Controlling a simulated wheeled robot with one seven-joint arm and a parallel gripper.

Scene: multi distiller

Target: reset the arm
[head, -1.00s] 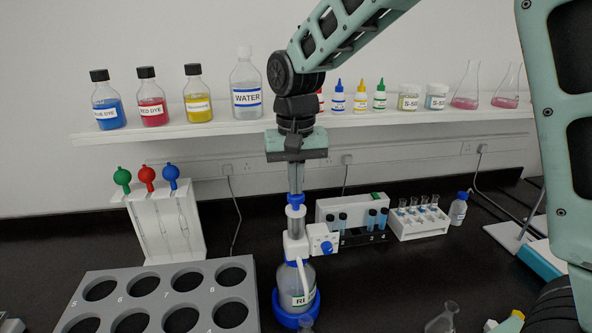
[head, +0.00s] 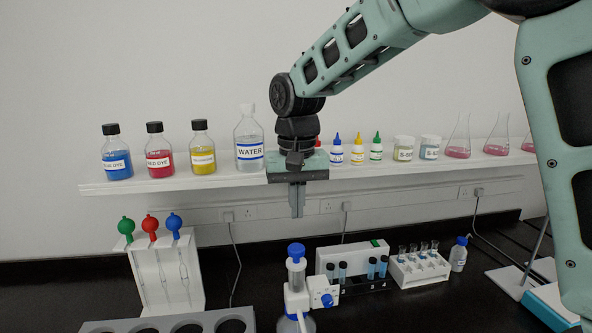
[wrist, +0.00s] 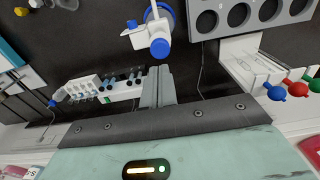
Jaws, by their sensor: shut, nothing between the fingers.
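My gripper (head: 297,200) is shut and empty, pointing down in front of the wall below the shelf. In the wrist view its fingers (wrist: 157,85) are pressed together. Below it in the head view stands a bottle-top dispenser (head: 296,285) with a white body and a blue cap, apart from the fingertips. The dispenser also shows in the wrist view (wrist: 150,32). My arm comes in from the upper right.
A white shelf (head: 225,184) behind my gripper holds dye bottles, a water bottle (head: 249,140), small dropper bottles and flasks. A pipette stand (head: 165,280) is left, a vial rack (head: 418,268) right. A grey holed rack (head: 130,326) lies at the front left.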

